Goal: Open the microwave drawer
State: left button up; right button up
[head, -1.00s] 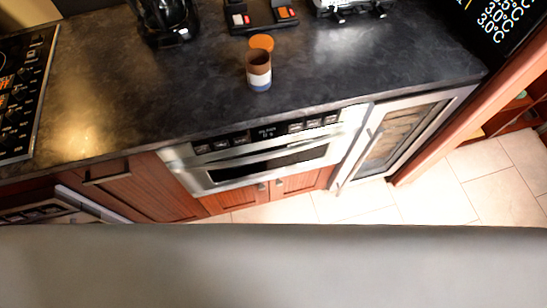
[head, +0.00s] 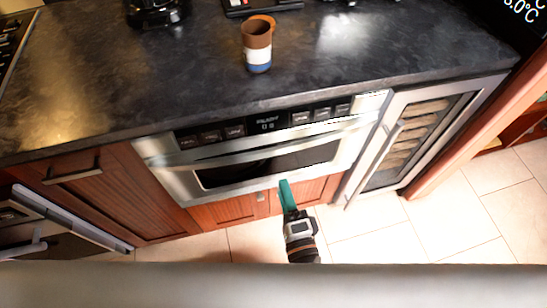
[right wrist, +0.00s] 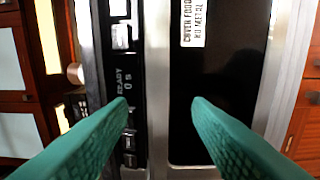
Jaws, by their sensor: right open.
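The microwave drawer (head: 270,165) is a stainless steel front with a dark window, set under the dark counter, and it looks closed. Its silver horizontal bar (head: 225,158) runs between the black control panel and the window. My right gripper (head: 285,185) has teal fingers and shows in front of the drawer's lower edge. In the right wrist view, the right gripper (right wrist: 161,104) is open, its fingertips apart on either side of the silver bar (right wrist: 158,70). I cannot tell whether they touch anything. My left gripper is not in view.
A brown, white and blue cup (head: 257,48) stands on the counter (head: 360,50) above the drawer. A wine cooler (head: 410,140) with a silver handle is at the right. A wooden cabinet (head: 105,195) is at the left. Tiled floor (head: 375,240) lies below.

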aim_at(273, 153)
jog(key=p+x, duration=0.1)
jog(key=x, duration=1)
jog(key=shift+c, duration=0.5)
grip_shut()
